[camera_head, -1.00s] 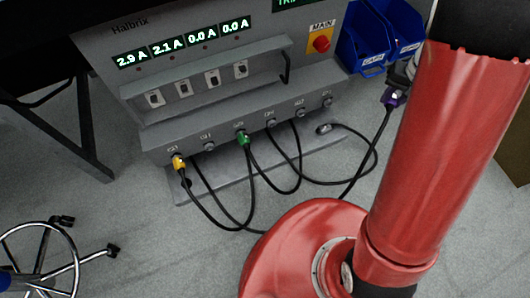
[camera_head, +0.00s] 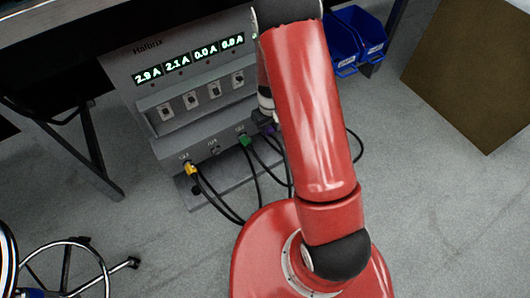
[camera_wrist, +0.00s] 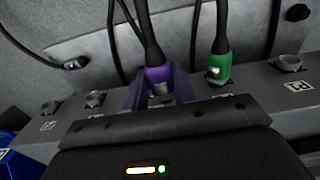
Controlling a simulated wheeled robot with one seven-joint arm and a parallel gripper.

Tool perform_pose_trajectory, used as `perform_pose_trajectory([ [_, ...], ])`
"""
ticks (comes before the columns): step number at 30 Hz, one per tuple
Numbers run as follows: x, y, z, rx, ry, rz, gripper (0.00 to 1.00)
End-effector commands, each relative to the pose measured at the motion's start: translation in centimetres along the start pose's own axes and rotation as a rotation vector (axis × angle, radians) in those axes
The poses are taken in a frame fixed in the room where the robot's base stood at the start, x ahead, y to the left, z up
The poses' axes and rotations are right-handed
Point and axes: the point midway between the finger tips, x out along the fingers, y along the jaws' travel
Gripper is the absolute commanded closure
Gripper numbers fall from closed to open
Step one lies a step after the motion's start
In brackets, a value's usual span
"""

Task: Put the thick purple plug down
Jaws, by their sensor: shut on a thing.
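The thick purple plug (camera_wrist: 159,76) is in my gripper (camera_wrist: 160,95) in the wrist view, with its black cable rising from it. The fingers are shut around its sides. It is over the socket ledge of the grey power box (camera_wrist: 252,84), just left of the green plug (camera_wrist: 219,66). In the head view a bit of the purple plug (camera_head: 268,129) shows beside my red arm, close to the green plug (camera_head: 246,141); the arm hides the box's right part.
A yellow plug (camera_head: 190,169) sits in the left socket. Empty sockets (camera_wrist: 95,99) show in the wrist view. A loose grey plug (camera_wrist: 76,62) lies on the base plate. Black cables hang in front. Blue bins (camera_head: 345,45) and a brown box (camera_head: 470,75) stand right.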

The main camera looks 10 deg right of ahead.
Motion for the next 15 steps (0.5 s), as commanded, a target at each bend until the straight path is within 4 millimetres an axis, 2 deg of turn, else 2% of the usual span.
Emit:
perform_pose_trajectory([
  [1, 1.9, 0.0, 0.2, 0.003, -0.005, -0.002, 1.0],
  [9, 8.8, 0.0, 0.3, 0.003, -0.004, -0.002, 1.0],
  [15, 11.2, 0.0, 0.3, 0.003, -0.001, 0.0, 1.0],
])
